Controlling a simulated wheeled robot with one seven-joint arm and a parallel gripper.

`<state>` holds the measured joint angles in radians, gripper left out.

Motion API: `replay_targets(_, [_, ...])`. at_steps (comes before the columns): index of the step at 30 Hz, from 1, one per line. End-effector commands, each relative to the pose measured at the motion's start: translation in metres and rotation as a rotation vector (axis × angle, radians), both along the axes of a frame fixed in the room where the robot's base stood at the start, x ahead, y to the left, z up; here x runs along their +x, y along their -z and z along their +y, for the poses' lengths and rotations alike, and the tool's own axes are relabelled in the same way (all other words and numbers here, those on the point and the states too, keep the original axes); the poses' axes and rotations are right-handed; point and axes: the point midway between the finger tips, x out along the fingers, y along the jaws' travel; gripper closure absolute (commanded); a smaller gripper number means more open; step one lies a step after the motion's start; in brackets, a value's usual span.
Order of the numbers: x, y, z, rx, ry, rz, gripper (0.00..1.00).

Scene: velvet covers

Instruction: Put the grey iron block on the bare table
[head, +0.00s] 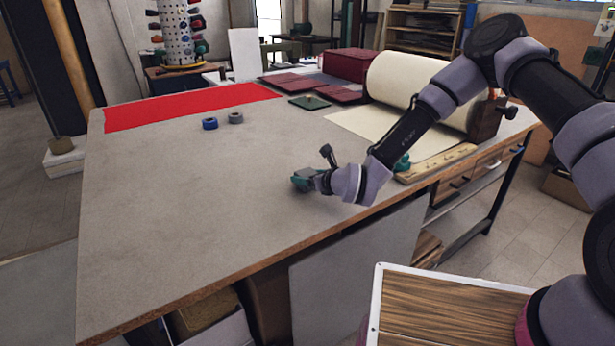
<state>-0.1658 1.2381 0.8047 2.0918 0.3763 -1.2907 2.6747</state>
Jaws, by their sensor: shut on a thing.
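My gripper (308,179) is low over the middle right of the bare grey tabletop (200,190), at the end of my arm reaching in from the right. It is shut on a small dark grey thing, which I take to be the grey iron block (302,184). The fingers hide much of the block. Its underside is close to the table, but I cannot tell whether it touches.
A red cloth (190,107) lies along the far left edge. A blue ring (210,124) and a grey ring (236,117) lie nearby. A green square (310,102) with a small item, dark red pieces (338,93) and a large cream roll (420,90) are farther back. The left and front tabletop is clear.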

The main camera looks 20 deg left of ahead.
Motion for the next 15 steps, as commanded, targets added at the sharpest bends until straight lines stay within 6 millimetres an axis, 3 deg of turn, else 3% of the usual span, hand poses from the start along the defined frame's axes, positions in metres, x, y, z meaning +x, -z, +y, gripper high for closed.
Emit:
replay_targets(9, [0.0007, 0.0015, 0.0006, 0.003, 0.000, -0.003, 1.00])
replay_targets(10, [0.0005, 0.0025, -0.0002, 0.000, 0.001, 0.000, 0.14])
replay_targets(11, [0.0005, 0.0023, -0.0002, 0.000, 0.001, 0.000, 0.02])
replay_targets(15, [0.0004, 0.0023, -0.0002, 0.000, 0.001, 0.000, 0.00])
